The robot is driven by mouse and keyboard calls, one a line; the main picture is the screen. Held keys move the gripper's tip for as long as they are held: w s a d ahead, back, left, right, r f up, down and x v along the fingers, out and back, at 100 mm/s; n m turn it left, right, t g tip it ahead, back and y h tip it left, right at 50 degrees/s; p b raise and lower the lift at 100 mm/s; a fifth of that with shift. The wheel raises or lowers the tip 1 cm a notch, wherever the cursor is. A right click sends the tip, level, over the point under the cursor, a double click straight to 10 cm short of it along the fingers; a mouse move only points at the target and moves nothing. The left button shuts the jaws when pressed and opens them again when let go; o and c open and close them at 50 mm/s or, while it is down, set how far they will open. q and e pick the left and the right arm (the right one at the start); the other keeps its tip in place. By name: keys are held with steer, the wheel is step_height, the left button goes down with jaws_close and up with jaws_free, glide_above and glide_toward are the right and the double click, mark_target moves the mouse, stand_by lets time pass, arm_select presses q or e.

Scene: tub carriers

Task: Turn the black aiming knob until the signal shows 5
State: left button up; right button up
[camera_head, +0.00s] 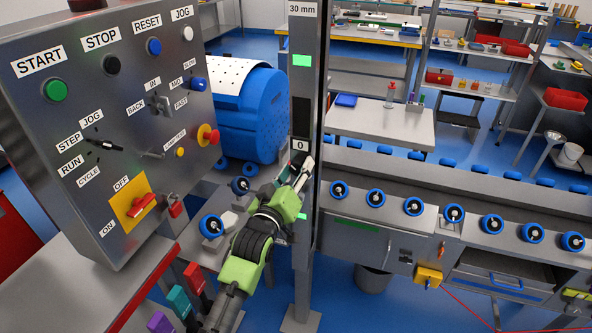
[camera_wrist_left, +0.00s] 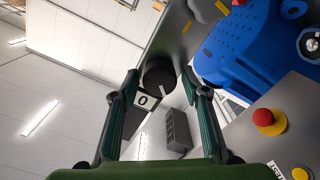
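The black aiming knob (camera_wrist_left: 158,74) shows as a dark round knob with a pale mark in the left wrist view, just above a white plate reading 0 (camera_wrist_left: 145,101). In the head view the same plate (camera_head: 300,145) is on a grey post (camera_head: 303,235); the knob is hidden there by my gripper. My left gripper (camera_head: 302,172) is at the post, just below the plate. In the left wrist view its two dark green fingers (camera_wrist_left: 160,86) are spread, with the knob between or just beyond their tips. Contact cannot be told. My right gripper is not in view.
The post carries a 30 mm label (camera_head: 302,9), a green lit rectangle (camera_head: 302,60) and a dark window (camera_head: 302,122). A grey control panel (camera_head: 105,110) stands close on the left. A blue drum (camera_head: 250,112) is behind, and a roller conveyor (camera_head: 460,228) runs right.

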arm_select(q)
steer(key=v, duration=1.2)
stand_by(0.5)
step_height(320, 180, down, 20)
steer(key=s+a+m+g+y, duration=0.1)
steer(key=s+a+g+y, duration=0.1)
steer(key=g, duration=0.2)
steer(key=s+a+f+m+g, duration=0.1)
steer(key=s+a+f, duration=0.1)
steer(key=s+f, duration=0.35)
steer(key=s+a+f+g+y, duration=0.1)
steer(key=s+f+g, duration=0.1)
steer(key=f, duration=0.7)
steer(key=s+a+f+m+g, duration=0.15)
steer(key=s+f, duration=0.25)
steer(key=f, duration=0.4)
steer(key=s+a+f+g+y, duration=0.1)
steer(key=s+a+f+g, duration=0.1)
steer(key=s+a+f, duration=0.2)
steer(key=s+a+f+m+g, duration=0.1)
steer(key=s+a+f+g, duration=0.2)
steer(key=s+f, duration=0.7)
steer(key=s+a+f+m+g+y, duration=0.1)
steer(key=s+a+f, duration=0.4)
steer(key=s, duration=1.8)
steer(key=shift+s+f+g+y, duration=0.25)
steer(key=shift+f+g+y, duration=0.05)
steer(key=shift+f+g, duration=0.6)
steer(key=shift+d, duration=0.1)
steer(key=shift+c, duration=0.3)
